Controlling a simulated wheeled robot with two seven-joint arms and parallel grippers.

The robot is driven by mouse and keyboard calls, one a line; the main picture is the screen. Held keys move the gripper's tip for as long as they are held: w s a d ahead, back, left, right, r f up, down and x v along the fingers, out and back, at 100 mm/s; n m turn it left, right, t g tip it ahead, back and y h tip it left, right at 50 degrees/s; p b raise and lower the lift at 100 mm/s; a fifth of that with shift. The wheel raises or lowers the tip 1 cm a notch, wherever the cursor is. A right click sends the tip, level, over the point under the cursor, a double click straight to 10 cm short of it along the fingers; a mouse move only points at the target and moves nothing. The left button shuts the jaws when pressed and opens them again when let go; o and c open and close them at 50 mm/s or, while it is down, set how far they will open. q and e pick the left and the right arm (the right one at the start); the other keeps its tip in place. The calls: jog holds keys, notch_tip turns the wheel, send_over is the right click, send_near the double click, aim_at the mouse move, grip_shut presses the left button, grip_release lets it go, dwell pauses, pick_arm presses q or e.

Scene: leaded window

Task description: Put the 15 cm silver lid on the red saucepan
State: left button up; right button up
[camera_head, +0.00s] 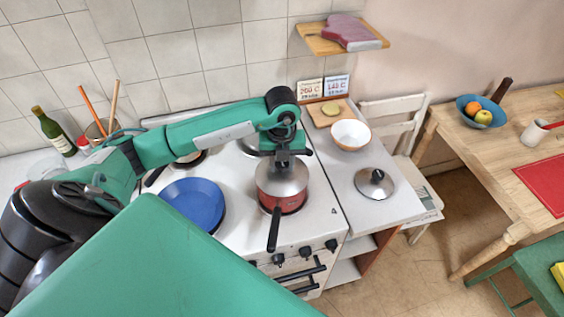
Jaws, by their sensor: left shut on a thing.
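The red saucepan (289,203) stands on the front right of the white stove, its black handle (273,230) pointing towards me. A silver lid (282,184) covers its top; I cannot tell if it rests on the rim or hangs just above it. My left gripper (283,165) points down over the saucepan, shut on the lid's knob, which the fingers hide. A second silver lid (374,184) with a dark knob lies on the white counter to the right. My right gripper is out of view.
A blue pan or plate (193,203) sits on the stove's front left. A white bowl (350,134) and a wooden board (324,112) are on the right counter. A bottle (53,133) stands at the left. A wooden table (495,140) is far right.

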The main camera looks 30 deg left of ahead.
pick_arm(q)
jog(key=shift+f+b, duration=0.2)
jog(key=shift+b, duration=0.15)
dwell(0.5)
jog(key=o, duration=1.7)
jog(key=shift+r+p, duration=1.9)
jog(key=shift+r, duration=1.65)
jog(key=shift+f, duration=0.1)
